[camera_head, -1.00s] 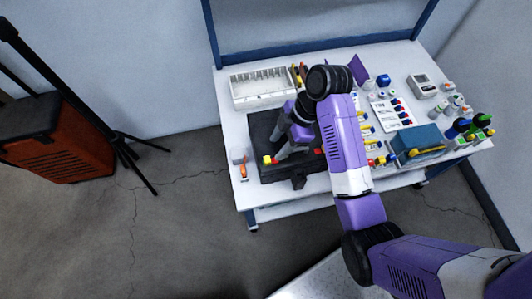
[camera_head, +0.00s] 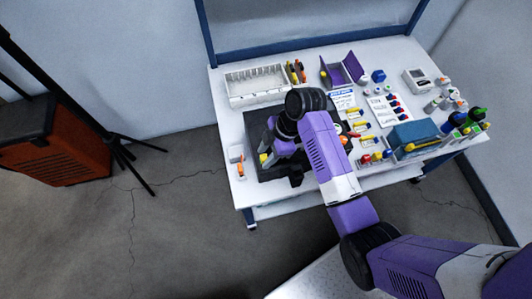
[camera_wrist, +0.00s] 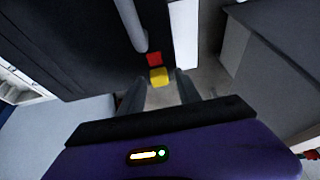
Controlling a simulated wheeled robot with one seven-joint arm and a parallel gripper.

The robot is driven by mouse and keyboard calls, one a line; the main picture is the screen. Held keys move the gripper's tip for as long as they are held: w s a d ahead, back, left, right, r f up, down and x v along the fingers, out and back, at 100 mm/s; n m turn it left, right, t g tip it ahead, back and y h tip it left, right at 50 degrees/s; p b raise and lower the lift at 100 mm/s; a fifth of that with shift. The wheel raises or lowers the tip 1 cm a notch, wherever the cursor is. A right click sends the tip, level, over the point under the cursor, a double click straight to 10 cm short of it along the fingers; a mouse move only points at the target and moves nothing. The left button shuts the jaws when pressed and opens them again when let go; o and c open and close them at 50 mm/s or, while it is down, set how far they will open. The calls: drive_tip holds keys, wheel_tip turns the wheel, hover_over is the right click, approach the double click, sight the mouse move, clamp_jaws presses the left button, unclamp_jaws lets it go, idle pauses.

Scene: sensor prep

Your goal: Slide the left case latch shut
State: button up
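The black case (camera_head: 256,126) lies at the left of the table, partly hidden under my arm. A yellow latch piece (camera_head: 264,157) shows at its front left. In the wrist view the yellow piece (camera_wrist: 159,76) sits beside a red mark (camera_wrist: 154,58) on the dark case (camera_wrist: 70,50). My gripper (camera_wrist: 160,92) is open, its two fingers apart either side of the space just in front of the yellow piece. I cannot tell whether a finger touches it. In the head view my arm hides the fingertips.
A white compartment tray (camera_head: 256,84) stands behind the case. A small orange and white item (camera_head: 240,170) lies left of it. A purple box (camera_head: 342,70), a labelled sheet (camera_head: 389,110), a blue box (camera_head: 415,138) and several bottles fill the right side.

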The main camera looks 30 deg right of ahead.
clamp_jaws()
idle(1.2)
